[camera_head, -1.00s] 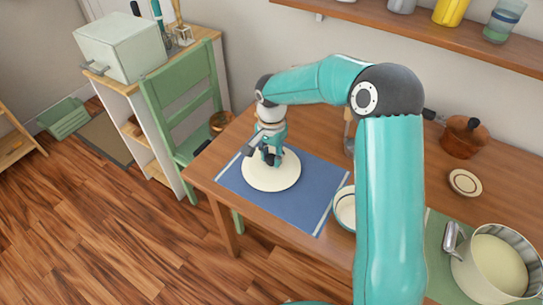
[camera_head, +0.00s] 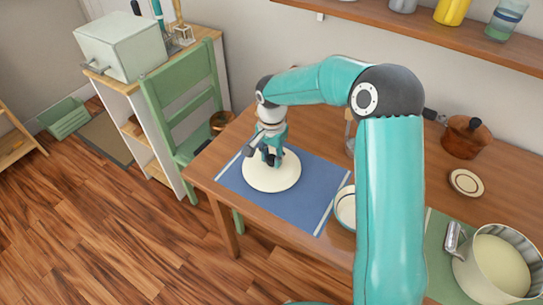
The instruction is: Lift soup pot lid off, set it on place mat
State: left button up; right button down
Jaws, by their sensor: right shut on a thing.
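The cream soup pot lid (camera_head: 272,178) is at the blue place mat (camera_head: 300,206) on the wooden table, lying flat over its left part. My right gripper (camera_head: 271,158) is over the lid's middle, pointing down, and shut on its knob, which the fingers hide. I cannot tell whether the lid rests fully on the mat. The soup pot (camera_head: 498,262) stands uncovered at the lower right on a green mat, with pale soup inside. My left gripper is out of view.
A bowl (camera_head: 345,208) stands beside the blue mat, partly behind my right arm. A copper pot (camera_head: 464,138) and a small saucer (camera_head: 466,183) are on the right. A green chair (camera_head: 186,100) stands at the table's left edge. A wall shelf (camera_head: 430,32) runs above.

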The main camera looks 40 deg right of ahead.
jog(key=shift+f, duration=0.35)
dwell(0.3)
jog(key=c, duration=0.7)
grip_release()
jog(key=shift+r, duration=0.2)
jog(key=shift+r+p, duration=2.5)
jog(key=shift+r, duration=1.35)
notch_tip(320, 180, up, 12)
jog(key=shift+f, duration=0.1)
